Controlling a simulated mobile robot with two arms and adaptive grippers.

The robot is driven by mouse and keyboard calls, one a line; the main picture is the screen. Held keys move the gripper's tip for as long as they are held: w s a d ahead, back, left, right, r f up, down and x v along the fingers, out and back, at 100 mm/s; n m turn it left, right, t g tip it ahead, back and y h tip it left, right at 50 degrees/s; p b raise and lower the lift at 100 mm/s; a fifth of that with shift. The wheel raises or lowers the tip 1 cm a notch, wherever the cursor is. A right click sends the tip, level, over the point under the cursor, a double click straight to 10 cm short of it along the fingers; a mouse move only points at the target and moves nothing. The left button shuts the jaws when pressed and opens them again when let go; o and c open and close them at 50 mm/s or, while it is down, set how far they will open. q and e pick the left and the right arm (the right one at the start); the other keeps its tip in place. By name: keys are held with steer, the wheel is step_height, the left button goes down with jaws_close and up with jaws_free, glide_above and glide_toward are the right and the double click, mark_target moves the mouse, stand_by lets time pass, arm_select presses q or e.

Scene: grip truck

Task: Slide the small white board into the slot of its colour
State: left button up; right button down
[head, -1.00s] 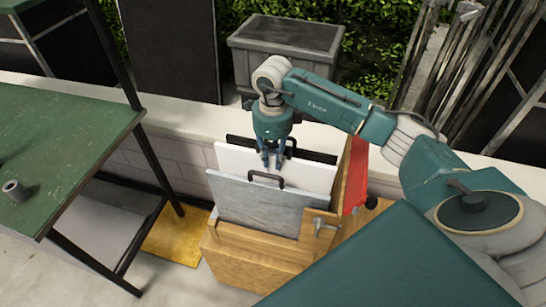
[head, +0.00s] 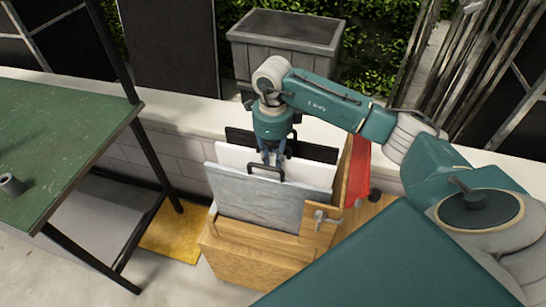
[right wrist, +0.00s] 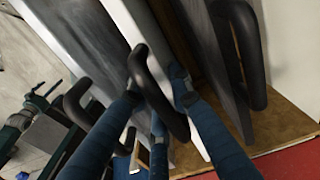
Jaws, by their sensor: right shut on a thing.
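The white board (head: 228,155) stands upright in the wooden rack (head: 250,262), between a grey marbled board (head: 250,205) in front and a black board (head: 238,137) behind. Only its upper strip shows in the head view; its lower edge and the slot are hidden. My right gripper (head: 272,158) points down over it. In the right wrist view the white board (right wrist: 133,25) runs between darker boards, and my right gripper (right wrist: 156,88) is shut on its black handle (right wrist: 158,97). My left gripper is not in view.
The grey board's handle (head: 265,171) stands close in front of my right fingers. A red panel (head: 357,170) is at the rack's right. A green table (head: 60,150) stands at left, a grey bin (head: 285,48) behind the wall ledge. A yellow mat (head: 172,238) lies on the floor.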

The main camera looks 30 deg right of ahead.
steer(key=shift+f+b, duration=0.25)
steer(key=shift+b, duration=0.1)
stand_by(0.3)
steer(key=c, duration=1.5)
jaws_free()
step_height(320, 180, up, 12)
steer(key=shift+s, duration=0.1)
